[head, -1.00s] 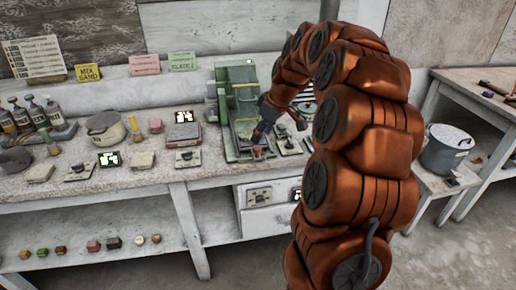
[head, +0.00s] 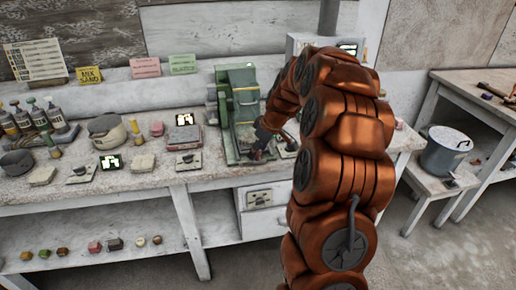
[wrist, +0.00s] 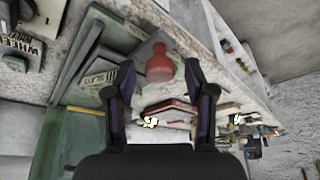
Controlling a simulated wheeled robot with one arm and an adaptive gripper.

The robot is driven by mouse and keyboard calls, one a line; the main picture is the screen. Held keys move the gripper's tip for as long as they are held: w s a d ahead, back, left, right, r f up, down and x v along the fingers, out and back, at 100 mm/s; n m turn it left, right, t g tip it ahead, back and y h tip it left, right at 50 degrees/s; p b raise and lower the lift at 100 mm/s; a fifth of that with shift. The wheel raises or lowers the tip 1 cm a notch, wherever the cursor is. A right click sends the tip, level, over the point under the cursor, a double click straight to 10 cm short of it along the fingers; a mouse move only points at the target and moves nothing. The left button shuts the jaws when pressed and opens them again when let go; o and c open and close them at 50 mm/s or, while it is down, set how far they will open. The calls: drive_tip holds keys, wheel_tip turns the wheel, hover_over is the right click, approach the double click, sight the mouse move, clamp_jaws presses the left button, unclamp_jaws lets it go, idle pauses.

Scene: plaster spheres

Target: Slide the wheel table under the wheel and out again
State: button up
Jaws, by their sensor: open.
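The green machine (head: 238,105) stands on the bench, and its green frame (wrist: 85,125) fills the left of the wrist view. A flat grey plate with dark lettering (wrist: 97,72), possibly the wheel table, lies in the machine. A red knob (wrist: 160,66) stands beyond my fingertips, between them in the wrist view. My gripper (wrist: 160,80) is open, its two dark fingers apart on either side of the knob. Whether they touch it cannot be told. In the head view my gripper (head: 258,150) is low at the machine's front, partly hidden by my arm. The wheel itself is not clearly visible.
Small switch plates (head: 188,161), a lidded pot (head: 106,131) and bottles (head: 40,118) crowd the bench left of the machine. A drawer unit (head: 260,205) is below. A bucket (head: 446,150) stands on a low stand at right. Open floor lies in front.

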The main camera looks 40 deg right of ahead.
drive_tip(key=shift+c, duration=0.2)
clamp_jaws()
idle(0.4)
